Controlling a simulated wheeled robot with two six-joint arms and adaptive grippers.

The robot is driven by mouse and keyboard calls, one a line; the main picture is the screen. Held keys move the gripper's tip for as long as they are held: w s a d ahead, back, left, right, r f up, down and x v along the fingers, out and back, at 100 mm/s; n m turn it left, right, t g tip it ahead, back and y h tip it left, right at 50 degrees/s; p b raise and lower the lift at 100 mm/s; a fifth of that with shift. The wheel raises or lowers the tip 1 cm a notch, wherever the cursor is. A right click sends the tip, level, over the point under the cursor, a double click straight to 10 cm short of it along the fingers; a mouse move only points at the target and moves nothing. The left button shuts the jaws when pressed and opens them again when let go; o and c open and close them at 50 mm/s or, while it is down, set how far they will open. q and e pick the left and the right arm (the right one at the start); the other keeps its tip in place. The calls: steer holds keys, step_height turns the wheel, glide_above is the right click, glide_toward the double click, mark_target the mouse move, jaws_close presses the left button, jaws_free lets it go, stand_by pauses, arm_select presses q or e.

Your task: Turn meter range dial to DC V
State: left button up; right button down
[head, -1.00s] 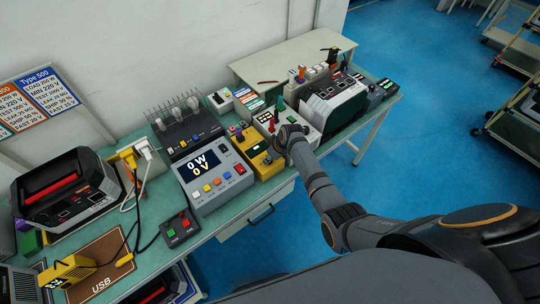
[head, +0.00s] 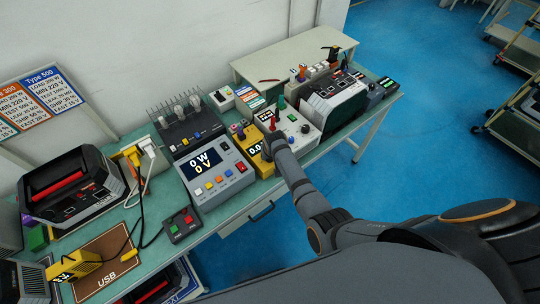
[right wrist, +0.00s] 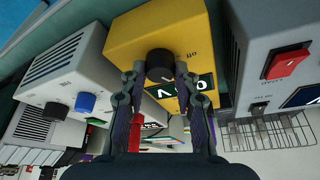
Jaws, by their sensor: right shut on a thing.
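The yellow meter (head: 250,152) stands on the green bench between the grey power unit and a white box. In the right wrist view the meter (right wrist: 125,38) fills the upper middle. Its black range dial (right wrist: 159,62) is between the fingertips of my right gripper (right wrist: 160,78), which is shut on it. An "off" label shows beside the dial, and the meter's dark display shows a "V" and digits, partly covered by a finger. In the head view my right gripper (head: 272,138) is at the meter's right side and hides the dial. My left gripper is not in view.
The grey power unit (head: 212,172), reading 0 W and 0 V, is close on the meter's left. The white box (head: 300,128) with knobs is close on its right. A control box (head: 181,226) with red and green buttons lies at the front edge.

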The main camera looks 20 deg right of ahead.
stand_by(0.4)
steer(key=c, duration=1)
jaws_free()
steer(key=shift+r, duration=0.1)
steer(key=v, duration=0.7)
steer(key=shift+s+r, duration=0.15)
